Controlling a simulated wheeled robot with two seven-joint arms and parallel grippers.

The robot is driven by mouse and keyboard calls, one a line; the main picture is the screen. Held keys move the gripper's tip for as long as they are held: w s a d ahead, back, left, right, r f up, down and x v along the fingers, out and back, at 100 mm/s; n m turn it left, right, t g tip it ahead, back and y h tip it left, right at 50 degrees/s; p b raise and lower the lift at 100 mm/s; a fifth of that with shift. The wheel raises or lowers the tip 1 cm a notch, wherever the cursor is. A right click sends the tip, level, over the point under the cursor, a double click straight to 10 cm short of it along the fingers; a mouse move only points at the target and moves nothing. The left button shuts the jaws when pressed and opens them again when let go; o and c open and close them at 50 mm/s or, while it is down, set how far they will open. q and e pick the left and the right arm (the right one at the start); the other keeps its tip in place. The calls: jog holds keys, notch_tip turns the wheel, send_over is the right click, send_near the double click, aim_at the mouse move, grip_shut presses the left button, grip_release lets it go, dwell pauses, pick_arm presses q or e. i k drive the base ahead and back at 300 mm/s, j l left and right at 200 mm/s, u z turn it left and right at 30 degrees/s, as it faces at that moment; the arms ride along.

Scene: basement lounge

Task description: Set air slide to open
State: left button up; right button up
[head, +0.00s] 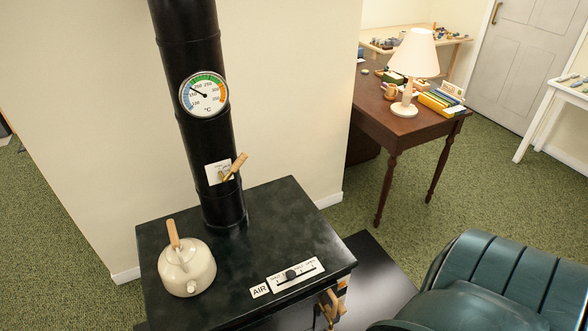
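The air slide (290,275) is a dark knob on a white marked plate (310,269) near the front right edge of the black stove top. A white label reading AIR (260,291) lies at the left of the plate. The knob sits left of the plate's middle; the small words on the plate are too small to read. The stove (255,235) has a black flue pipe. Neither of my grippers shows in the head view.
A cream kettle (187,269) with a wooden handle stands on the stove's left. A damper handle (234,166) and a thermometer dial (204,95) are on the flue. A green armchair (490,280) stands close at right, a wooden desk (405,120) behind. Green carpet lies open between.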

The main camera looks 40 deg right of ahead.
aim_at(290, 274)
jog(key=i+z, duration=0.1)
jog(key=z, duration=0.3)
jog(key=i+z, duration=0.1)
jog(key=z, duration=0.25)
jog(key=i+z, duration=0.1)
jog(key=z, duration=0.3)
jog(key=i+z, duration=0.1)
jog(key=z, duration=0.3)
